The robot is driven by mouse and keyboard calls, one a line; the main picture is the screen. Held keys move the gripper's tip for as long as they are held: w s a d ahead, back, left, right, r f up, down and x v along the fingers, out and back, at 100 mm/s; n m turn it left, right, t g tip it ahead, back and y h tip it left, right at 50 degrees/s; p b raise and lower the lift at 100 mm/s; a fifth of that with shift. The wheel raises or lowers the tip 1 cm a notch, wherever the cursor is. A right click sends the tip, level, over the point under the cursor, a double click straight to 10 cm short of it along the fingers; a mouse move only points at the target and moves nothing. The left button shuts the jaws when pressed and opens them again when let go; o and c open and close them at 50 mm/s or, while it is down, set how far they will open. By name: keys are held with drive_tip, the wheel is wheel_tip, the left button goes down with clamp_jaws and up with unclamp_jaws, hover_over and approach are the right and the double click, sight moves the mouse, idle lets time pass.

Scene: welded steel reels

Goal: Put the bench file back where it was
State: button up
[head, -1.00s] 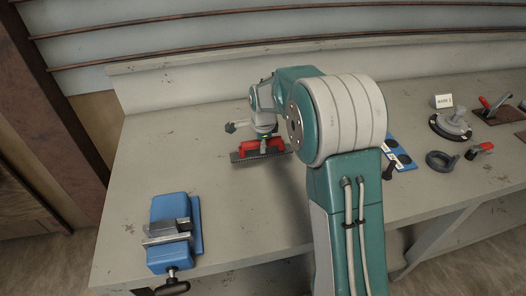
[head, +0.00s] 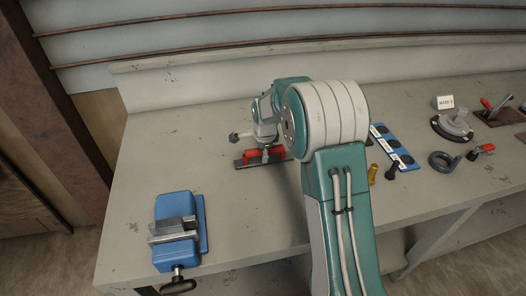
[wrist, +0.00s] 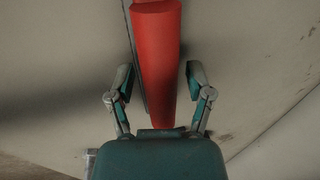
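The bench file is a dark flat bar (head: 246,163) with a red handle (head: 279,153) along its top. It lies on the bench (head: 150,130), left of my arm in the head view. In the wrist view the red handle (wrist: 157,60) runs down the middle toward my palm, with a thin dark edge of the bar on its left. My gripper (wrist: 158,82) is around the handle, one finger on each side. A small gap shows between each finger and the handle, so it looks open. In the head view my gripper (head: 264,152) hides part of the file.
A blue vise (head: 175,205) stands at the front left. Right of my arm are a blue board with dark round spots (head: 396,150), a brass-coloured piece (head: 390,172), a dark ring (head: 444,161) and a red-handled clamp (head: 482,151). The bench left of the file is clear.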

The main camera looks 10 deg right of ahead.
drive_tip(key=shift+d+r, duration=0.1)
drive_tip(key=shift+d, duration=0.25)
drive_tip(key=s+r+n, duration=0.2)
drive_tip(key=s+r, duration=0.2)
drive_tip(key=r, duration=0.5)
drive_tip(key=s+r+n, duration=0.1)
drive_tip(key=s+r, duration=0.4)
drive_tip(key=r, duration=0.4)
drive_tip(key=s+r+n+t, duration=0.2)
drive_tip(key=s+n, duration=1.3)
drive_tip(key=s, duration=1.1)
drive_tip(key=shift+r+t, duration=0.3)
drive_tip(key=shift+t, duration=0.4)
drive_tip(key=shift+a, duration=0.1)
